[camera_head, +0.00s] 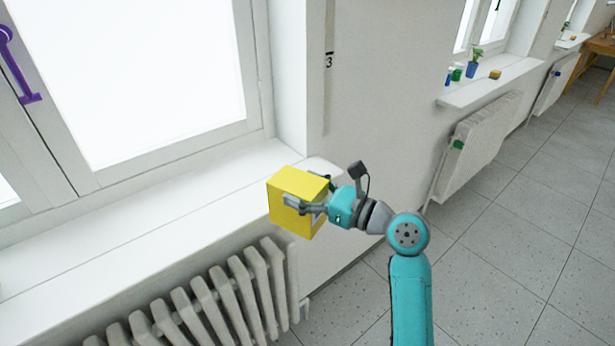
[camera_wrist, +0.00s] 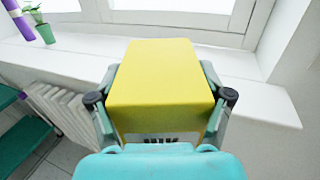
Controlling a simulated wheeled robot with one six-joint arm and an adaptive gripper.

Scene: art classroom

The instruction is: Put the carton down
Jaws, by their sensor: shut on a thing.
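The carton (camera_head: 298,182) is a yellow box in the head view, level with the right end of the window sill. It also fills the middle of the wrist view (camera_wrist: 160,78). My gripper (camera_head: 305,205) is shut on it, with one finger along each side. The white window sill (camera_head: 130,228) runs behind and to the left of the carton, and shows behind it in the wrist view too. I cannot tell whether the carton touches the sill or is held in front of its edge. The carton's underside is hidden.
A white radiator (camera_head: 215,300) stands below the sill. The sill left of the carton is mostly bare in the head view. In the wrist view, a green pot (camera_wrist: 45,33) and a purple object (camera_wrist: 18,18) are at the far left. A second sill (camera_head: 490,82) holds small objects.

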